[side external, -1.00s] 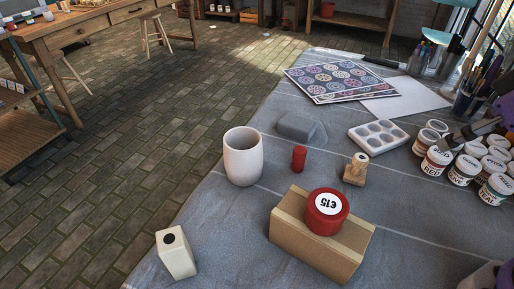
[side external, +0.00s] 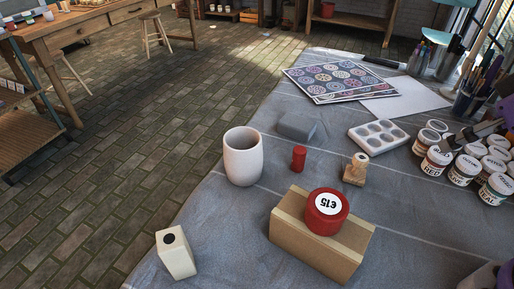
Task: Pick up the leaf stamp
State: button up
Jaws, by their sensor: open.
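A small wooden stamp (side external: 355,170) with a knob handle stands upright on the grey cloth, right of centre. It looks like the leaf stamp, but its printing face is hidden against the cloth. My gripper (side external: 464,136) shows only in part at the right edge, above the paint jars. Its dark fingers appear open and empty. It is well to the right of the stamp and apart from it.
A paint palette (side external: 379,137) lies behind; paint jars (side external: 464,171) crowd the right.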

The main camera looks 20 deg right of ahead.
jog(key=shift+o, duration=0.8)
jog(key=n+g, duration=0.1)
jog(key=n, duration=0.1)
send_near(364, 159)
jog(key=shift+y, duration=0.5)
jog(key=w+f, duration=0.2)
jog(key=f, duration=0.1)
jog(key=w+f, duration=0.1)
jog(key=f, duration=0.1)
jog(key=shift+d, duration=0.35)
jog(key=x, duration=0.5)
jog(key=shift+s+a+f, duration=0.2)
jog(key=shift+s+f, duration=0.05)
jog(key=shift+f, duration=0.2)
jog(key=shift+c, duration=0.4)
